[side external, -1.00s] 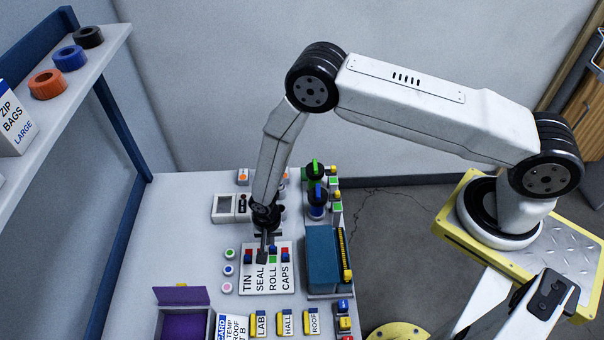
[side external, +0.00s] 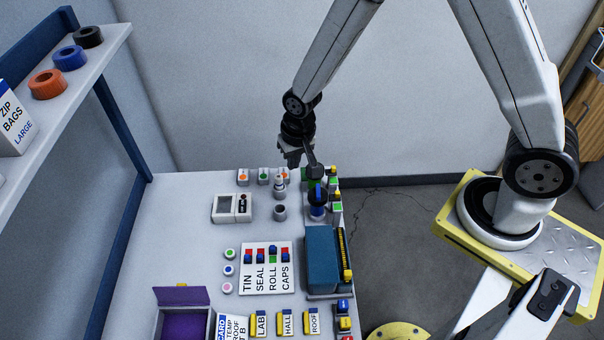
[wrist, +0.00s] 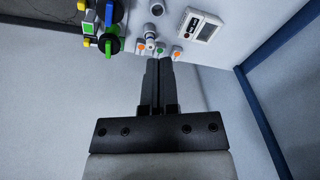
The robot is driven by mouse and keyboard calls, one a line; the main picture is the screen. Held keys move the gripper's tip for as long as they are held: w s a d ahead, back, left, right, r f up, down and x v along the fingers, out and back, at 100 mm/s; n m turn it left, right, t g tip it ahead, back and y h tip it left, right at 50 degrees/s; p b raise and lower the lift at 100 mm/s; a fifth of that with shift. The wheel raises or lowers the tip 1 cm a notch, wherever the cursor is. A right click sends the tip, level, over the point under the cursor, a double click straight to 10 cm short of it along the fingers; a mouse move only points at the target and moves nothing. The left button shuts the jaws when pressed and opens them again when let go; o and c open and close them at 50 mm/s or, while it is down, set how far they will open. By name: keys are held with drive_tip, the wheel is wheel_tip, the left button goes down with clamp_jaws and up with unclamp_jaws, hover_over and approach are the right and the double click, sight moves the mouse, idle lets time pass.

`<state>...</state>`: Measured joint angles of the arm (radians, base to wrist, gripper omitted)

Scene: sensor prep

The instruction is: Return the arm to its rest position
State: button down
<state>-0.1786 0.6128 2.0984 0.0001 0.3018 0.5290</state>
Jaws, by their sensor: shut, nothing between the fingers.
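My gripper (side external: 303,161) is raised above the far end of the white workbench (side external: 180,235) in the side external view. In the wrist view my gripper's fingers (wrist: 158,66) are together with nothing between them. Below it stand a small grey-white upright piece (side external: 279,186) and several small blocks with orange or green dots, one of them a green-dotted block (side external: 263,176). The gripper's tip overlaps the green-and-black knobbed piece in the side external view; whether they touch cannot be told there, and the wrist view shows the fingers apart from it.
A labelled switch panel (side external: 267,268) lies mid-bench. A white meter (side external: 232,208) lies behind it. A teal box (side external: 322,258) stands at the right edge. An open purple box (side external: 183,297) is at the front. A shelf with rolls (side external: 47,84) is at left. Air above the bench is clear.

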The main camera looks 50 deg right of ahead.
drive_tip(key=s+d+r+n+t, duration=0.1)
drive_tip(key=s+d+r+n, duration=0.3)
drive_tip(key=s+d+r, duration=0.3)
drive_tip(key=shift+s+r, duration=1.8)
drive_tip(key=shift+s, duration=0.2)
